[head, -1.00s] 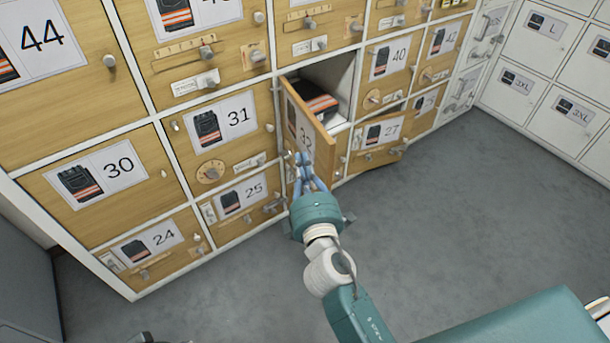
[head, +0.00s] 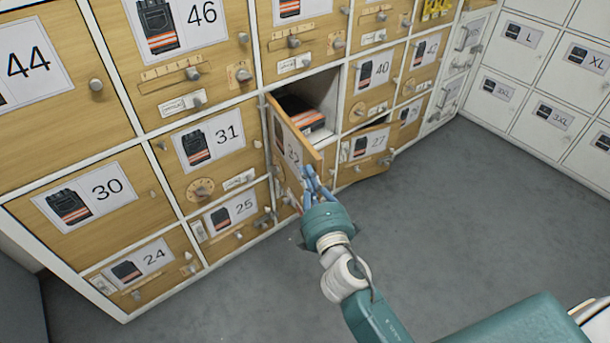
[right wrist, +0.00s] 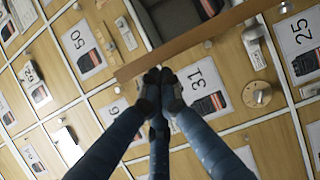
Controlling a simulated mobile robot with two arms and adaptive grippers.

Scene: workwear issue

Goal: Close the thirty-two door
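The thirty-two door (head: 290,142) is a wooden door standing open at an angle, hinged on its left side. Its compartment (head: 322,92) shows dark folded workwear with orange stripes inside. In the right wrist view the door (right wrist: 190,42) appears as a narrow brown strip seen nearly edge-on. My right gripper (head: 309,172) is at the outer side of this door, near its free edge. Its fingertips (right wrist: 160,78) are together right beside the door's edge; contact is hard to tell. I see nothing held between them. My left gripper is in neither view.
The twenty-seven door (head: 370,158) stands ajar at the lower right of the open compartment. Closed doors thirty-one (head: 210,150) and twenty-five (head: 232,215) are to the left, with protruding knobs. White lockers (head: 540,80) stand at the right. The grey floor (head: 450,210) is clear.

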